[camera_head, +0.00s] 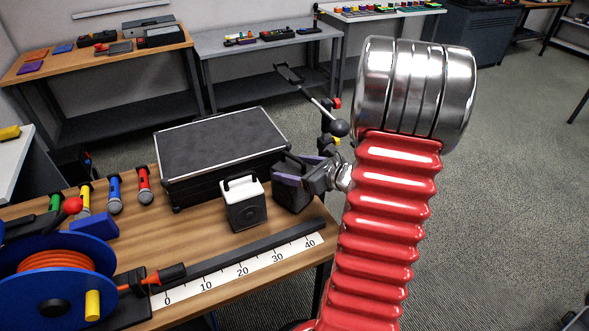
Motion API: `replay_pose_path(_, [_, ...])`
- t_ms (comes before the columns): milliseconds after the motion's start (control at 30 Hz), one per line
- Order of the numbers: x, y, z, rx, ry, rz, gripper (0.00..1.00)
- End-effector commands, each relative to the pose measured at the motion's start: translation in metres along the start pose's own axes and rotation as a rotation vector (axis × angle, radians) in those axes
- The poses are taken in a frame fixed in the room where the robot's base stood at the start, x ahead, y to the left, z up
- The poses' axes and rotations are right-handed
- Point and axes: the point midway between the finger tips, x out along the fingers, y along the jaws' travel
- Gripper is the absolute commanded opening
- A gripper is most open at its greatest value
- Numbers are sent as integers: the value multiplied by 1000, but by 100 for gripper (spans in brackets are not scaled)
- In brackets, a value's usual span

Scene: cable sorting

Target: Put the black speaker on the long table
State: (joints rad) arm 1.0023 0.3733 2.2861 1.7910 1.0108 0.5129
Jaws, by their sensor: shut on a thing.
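The black speaker (289,199) is a small dark box with a carry handle, near the right edge of the near wooden table (215,254). My gripper (303,173), with purple pads, is shut on its upper part. I cannot tell whether the speaker touches the tabletop or hangs just above it. A white speaker (244,204) stands upright to its left. A grey table (215,46) with several small items and a wooden table (160,40) stand along the back wall. Which table is the long one is not clear.
A black case (220,150) lies behind the speakers. A ruler strip (240,270) and dark bar lie in front. Microphones (115,196) and a blue cable reel (55,285) are at left. A white-topped table (375,12) stands farther back. Carpet is open at right.

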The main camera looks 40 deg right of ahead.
Motion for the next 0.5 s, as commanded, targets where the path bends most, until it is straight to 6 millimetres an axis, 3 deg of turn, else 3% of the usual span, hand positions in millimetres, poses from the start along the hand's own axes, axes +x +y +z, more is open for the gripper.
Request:
replay_pose_path(467, [2,0,-4,-2,-4,-1,8])
replay_pose_path(500, [2,0,-5,-1,-1,-1,73])
